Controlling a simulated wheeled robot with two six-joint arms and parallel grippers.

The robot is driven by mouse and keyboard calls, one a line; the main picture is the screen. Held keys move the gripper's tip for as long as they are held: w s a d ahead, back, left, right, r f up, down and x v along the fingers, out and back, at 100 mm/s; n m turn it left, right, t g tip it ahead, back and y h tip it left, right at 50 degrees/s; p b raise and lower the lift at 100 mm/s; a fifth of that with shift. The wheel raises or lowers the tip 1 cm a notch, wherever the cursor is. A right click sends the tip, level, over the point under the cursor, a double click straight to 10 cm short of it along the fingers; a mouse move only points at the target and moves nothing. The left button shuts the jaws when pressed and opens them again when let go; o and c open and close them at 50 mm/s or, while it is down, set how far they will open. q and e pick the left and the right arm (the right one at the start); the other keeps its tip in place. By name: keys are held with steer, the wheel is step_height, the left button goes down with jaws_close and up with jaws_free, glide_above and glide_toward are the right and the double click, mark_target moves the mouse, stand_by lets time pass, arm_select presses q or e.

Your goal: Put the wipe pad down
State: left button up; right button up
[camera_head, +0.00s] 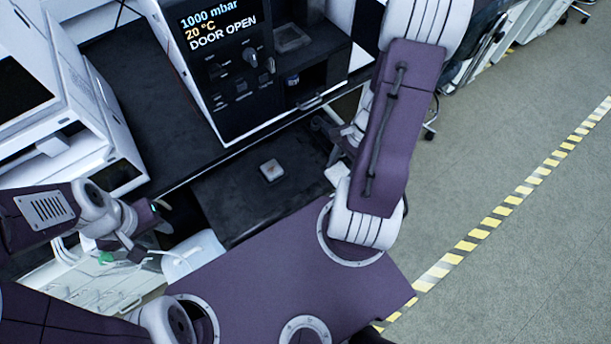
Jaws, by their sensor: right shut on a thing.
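My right gripper (335,158) is small and partly hidden behind my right arm, over the right end of the dark bench top. A pale, flat piece (337,174), which looks like the wipe pad, shows at its tips; the arm covers part of it, and the grip itself is hard to make out. My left gripper (164,216) is at the left, over the bench's front edge. Its fingers look apart, with nothing between them.
A small pale square item (271,170) lies on the dark bench top (225,195), with clear surface around it. Behind stands a black-fronted instrument (225,85) reading "DOOR OPEN". A white instrument (95,120) stands at the left. A whitish bin (190,258) is below my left gripper.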

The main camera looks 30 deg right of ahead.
steer(key=shift+d+f, duration=0.1)
steer(key=shift+d, duration=0.05)
steer(key=b, duration=0.1)
glide_above(304, 173)
steer(key=d, duration=0.1)
step_height(304, 173, down, 7)
step_height(304, 173, down, 4)
steer(key=shift+s+r+b, duration=0.1)
steer(key=shift+r+b, duration=0.1)
steer(key=shift+b, duration=0.5)
steer(key=shift+f, duration=0.2)
steer(key=shift+f, duration=0.15)
steer(key=o, duration=1.4)
steer(key=shift+o, duration=0.2)
